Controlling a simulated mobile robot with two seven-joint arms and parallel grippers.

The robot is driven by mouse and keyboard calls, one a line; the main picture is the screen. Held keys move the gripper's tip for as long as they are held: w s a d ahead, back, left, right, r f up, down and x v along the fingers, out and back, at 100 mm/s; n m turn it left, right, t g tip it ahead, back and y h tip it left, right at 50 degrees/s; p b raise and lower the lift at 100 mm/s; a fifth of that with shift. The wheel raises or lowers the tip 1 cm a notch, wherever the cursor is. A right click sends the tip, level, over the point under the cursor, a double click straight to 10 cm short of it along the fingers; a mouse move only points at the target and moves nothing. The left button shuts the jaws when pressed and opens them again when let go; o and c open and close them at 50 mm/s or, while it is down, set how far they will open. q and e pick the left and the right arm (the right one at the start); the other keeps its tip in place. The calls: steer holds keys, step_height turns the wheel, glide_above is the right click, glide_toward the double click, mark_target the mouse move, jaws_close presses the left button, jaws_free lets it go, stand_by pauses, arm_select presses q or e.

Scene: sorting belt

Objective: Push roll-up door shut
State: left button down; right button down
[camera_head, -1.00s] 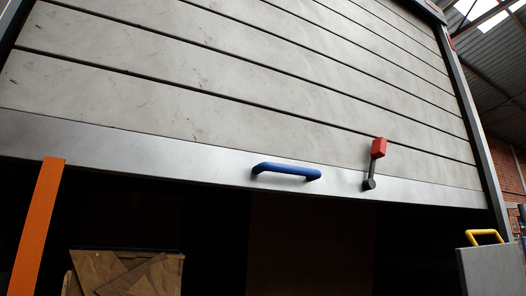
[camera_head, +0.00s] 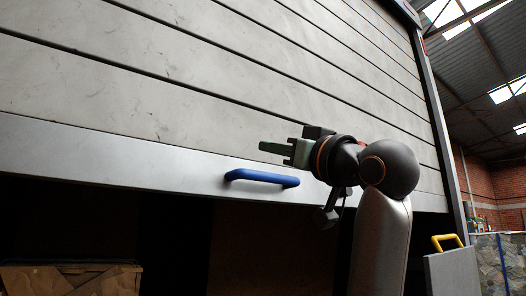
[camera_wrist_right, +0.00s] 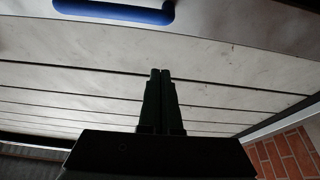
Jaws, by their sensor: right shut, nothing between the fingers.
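The grey slatted roll-up door (camera_head: 150,90) fills the upper part of the head view, with its metal bottom rail (camera_head: 120,165) above a dark opening. A blue handle (camera_head: 262,178) is on the rail; it also shows at the top of the right wrist view (camera_wrist_right: 115,10). My right gripper (camera_head: 264,147) is shut and empty. It points left in front of the slats, just above the handle and apart from it. In the right wrist view its fingers (camera_wrist_right: 161,75) are together. My left gripper is out of view.
Cardboard pieces in a container (camera_head: 70,278) stand inside the opening at lower left. A grey panel with a yellow handle (camera_head: 447,240) stands at lower right, near the door's side post (camera_head: 437,120). A brick wall (camera_head: 480,190) is beyond.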

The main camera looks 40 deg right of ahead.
mark_target(248, 163)
steer(key=shift+w+f+p, duration=0.15)
steer(key=shift+w+p, duration=0.45)
steer(key=shift+w, duration=0.75)
steer(key=shift+w+f+p, duration=0.2)
steer(key=shift+w+p, duration=0.35)
steer(key=shift+w, duration=0.8)
steer(key=shift+w+f+p, duration=0.15)
steer(key=shift+w+p, duration=0.45)
steer(key=shift+w, duration=0.75)
